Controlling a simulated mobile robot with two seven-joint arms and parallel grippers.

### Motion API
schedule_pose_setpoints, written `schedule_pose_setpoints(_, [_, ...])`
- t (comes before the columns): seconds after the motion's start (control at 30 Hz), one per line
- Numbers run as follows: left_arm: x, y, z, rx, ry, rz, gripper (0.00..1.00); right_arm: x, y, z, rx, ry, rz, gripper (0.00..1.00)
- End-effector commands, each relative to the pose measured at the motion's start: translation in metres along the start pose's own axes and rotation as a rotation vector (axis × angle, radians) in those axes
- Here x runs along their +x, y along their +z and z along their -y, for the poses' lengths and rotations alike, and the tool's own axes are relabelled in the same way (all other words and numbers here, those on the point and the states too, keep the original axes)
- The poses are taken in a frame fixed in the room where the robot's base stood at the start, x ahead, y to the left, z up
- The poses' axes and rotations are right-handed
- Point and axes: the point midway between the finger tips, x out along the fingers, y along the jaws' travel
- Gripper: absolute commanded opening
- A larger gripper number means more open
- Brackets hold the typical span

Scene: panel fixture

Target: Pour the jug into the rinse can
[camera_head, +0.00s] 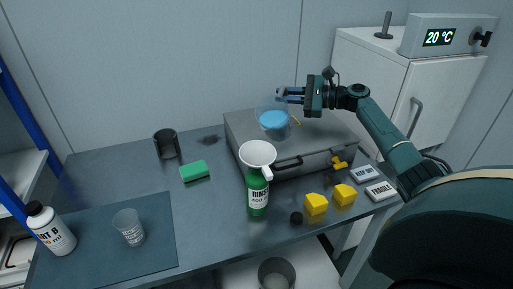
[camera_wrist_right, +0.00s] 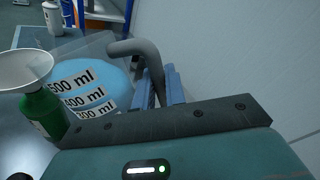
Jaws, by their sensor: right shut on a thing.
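The clear jug (camera_head: 273,121) holds blue liquid and hangs above the front left of the grey case, behind and above the funnel. My right gripper (camera_head: 285,95) is shut on the jug's grey handle (camera_wrist_right: 135,48), seen between its blue fingers in the right wrist view (camera_wrist_right: 160,88). The jug (camera_wrist_right: 88,85) looks about upright there, with volume marks on its side. The green rinse can (camera_head: 258,196) stands on the table before the case. A white funnel (camera_head: 257,154) sits in its top; it also shows in the wrist view (camera_wrist_right: 22,70). My left gripper is out of view.
The grey case (camera_head: 310,150) lies behind the can. Yellow blocks (camera_head: 316,204) and a black cap (camera_head: 296,218) lie to the can's right. A green sponge (camera_head: 195,171), dark cup (camera_head: 166,144), clear beaker (camera_head: 129,228) and white bottle (camera_head: 50,230) stand left.

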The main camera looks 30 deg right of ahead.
Motion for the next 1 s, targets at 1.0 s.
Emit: schedule_pose_setpoints(1.0, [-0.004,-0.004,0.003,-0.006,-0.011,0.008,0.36,0.000,0.023,-0.001,-0.126,-0.002,-0.021,0.00])
